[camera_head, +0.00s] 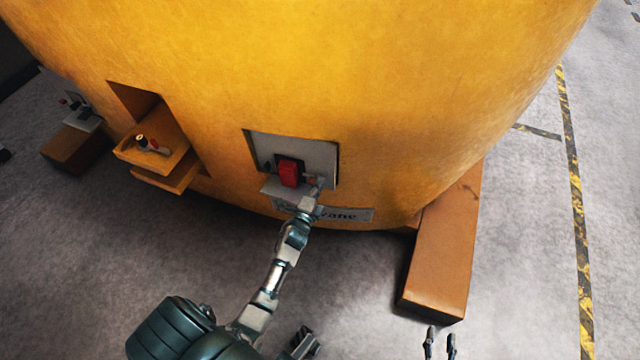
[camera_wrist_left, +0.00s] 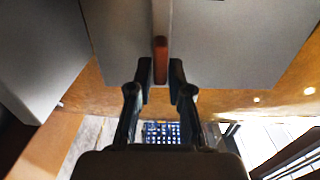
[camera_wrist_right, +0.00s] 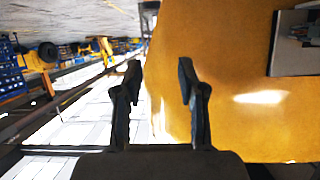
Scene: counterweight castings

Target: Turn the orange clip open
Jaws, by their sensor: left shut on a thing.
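The orange clip (camera_wrist_left: 160,58) is a narrow upright orange-red bar on a grey panel in the left wrist view. My left gripper (camera_wrist_left: 160,80) has its two dark fingertips on either side of the clip's lower part and is shut on it. In the head view my left gripper (camera_head: 318,184) is at the right side of the recessed grey panel (camera_head: 310,150), beside a red block (camera_head: 289,173). I cannot pick out the clip there. My right gripper (camera_head: 440,343) is open and empty at the bottom edge; its spread fingers also show in the right wrist view (camera_wrist_right: 158,75).
The panel is set in a large yellow casting (camera_head: 400,90). An orange block (camera_head: 440,255) juts out at its lower right. A yellow ledge (camera_head: 180,160) with small fittings stands out at the left. Grey floor with a striped line (camera_head: 577,220) is clear on the right.

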